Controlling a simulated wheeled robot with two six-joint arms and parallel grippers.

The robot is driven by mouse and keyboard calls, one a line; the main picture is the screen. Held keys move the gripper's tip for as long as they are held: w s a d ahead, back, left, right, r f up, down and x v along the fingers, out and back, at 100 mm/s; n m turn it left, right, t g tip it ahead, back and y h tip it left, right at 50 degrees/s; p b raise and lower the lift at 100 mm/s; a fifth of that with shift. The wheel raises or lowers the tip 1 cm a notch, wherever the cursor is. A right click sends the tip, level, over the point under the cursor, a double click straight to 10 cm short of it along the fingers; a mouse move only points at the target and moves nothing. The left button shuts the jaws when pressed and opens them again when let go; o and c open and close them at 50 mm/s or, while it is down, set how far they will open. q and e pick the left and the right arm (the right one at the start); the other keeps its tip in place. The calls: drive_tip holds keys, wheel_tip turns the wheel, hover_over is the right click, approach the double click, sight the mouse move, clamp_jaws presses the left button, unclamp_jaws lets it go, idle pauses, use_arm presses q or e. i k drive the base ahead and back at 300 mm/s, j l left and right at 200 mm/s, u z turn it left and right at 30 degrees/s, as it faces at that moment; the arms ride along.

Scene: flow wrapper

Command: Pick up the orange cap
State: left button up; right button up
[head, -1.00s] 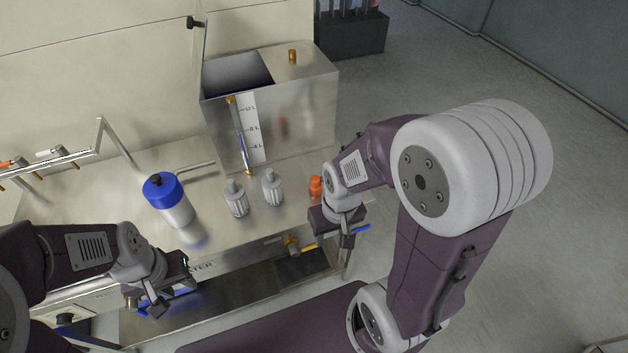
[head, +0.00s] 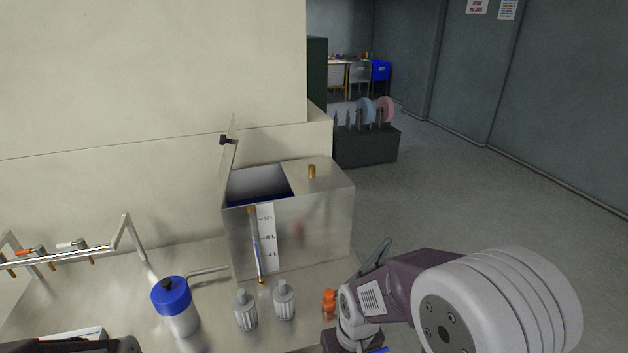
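The small orange cap (head: 329,303) stands on the steel counter, just left of my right wrist and right of two clear ribbed bottles. My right gripper (head: 350,345) is at the bottom edge, close below and right of the cap. Its fingers are cut off by the frame, so whether it is open or holds anything does not show. Only a dark piece of my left arm shows at the lower left corner; the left gripper is out of the picture.
A steel tank (head: 325,225) with a level gauge rises behind the cap. A valve rail (head: 75,255) is at the left. Open floor lies right.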

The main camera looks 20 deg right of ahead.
sight(328, 301)
drive_tip(key=i+l+u, duration=0.15)
drive_tip(key=l+u, duration=0.15)
drive_tip(key=l, duration=0.6)
drive_tip(key=l+u, duration=0.3)
drive_tip(key=l, duration=0.6)
drive_tip(key=i, duration=0.05)
